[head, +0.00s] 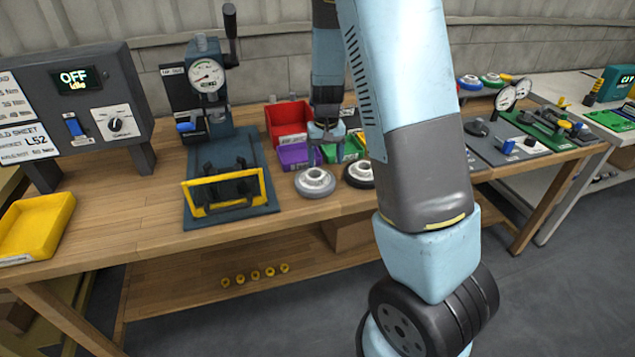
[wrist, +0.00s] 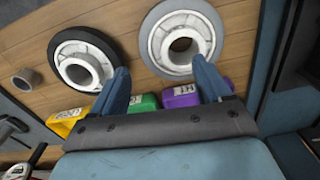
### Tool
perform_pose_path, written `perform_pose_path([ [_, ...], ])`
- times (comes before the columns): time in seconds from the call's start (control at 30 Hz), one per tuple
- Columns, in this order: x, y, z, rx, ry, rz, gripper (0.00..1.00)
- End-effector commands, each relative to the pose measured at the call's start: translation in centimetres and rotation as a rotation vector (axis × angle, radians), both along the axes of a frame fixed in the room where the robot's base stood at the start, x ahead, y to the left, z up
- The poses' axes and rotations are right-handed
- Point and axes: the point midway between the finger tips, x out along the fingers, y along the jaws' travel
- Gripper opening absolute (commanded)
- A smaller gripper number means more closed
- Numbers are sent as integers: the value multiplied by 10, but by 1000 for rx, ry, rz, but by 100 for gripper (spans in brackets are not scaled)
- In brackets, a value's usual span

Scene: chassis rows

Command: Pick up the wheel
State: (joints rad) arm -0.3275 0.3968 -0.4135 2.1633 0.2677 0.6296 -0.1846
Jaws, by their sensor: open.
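Two wheels lie flat on the wooden bench. One has a grey tyre and white hub; this grey wheel (head: 316,188) is near the front edge, and it shows whole or nearly so in the wrist view (wrist: 182,24). The other, a black wheel (head: 352,180), lies just right of it, partly hidden by my arm; in the wrist view it is at upper left (wrist: 70,72). My gripper (head: 326,157) is open and empty, above and just behind the wheels.
Behind the wheels stand a red bin (head: 285,117), a purple bin (head: 293,153) and a green bin (head: 352,151), close to my gripper. Left is a gauge press (head: 208,90) with a yellow-framed fixture (head: 225,193). A yellow tray (head: 38,225) sits far left.

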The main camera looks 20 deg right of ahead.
Motion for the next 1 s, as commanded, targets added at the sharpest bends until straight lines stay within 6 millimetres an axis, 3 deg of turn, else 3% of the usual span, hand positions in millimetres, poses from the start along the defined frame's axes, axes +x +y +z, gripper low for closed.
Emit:
perform_pose_path([
  [0.27,-1,-2,-17,-1,1,-2,77],
  [0.6,-2,-8,-58,-1,1,-1,77],
  [0.9,-2,-8,-62,0,-1,-2,77],
  [1.0,-2,-8,-61,-1,-1,-2,69],
])
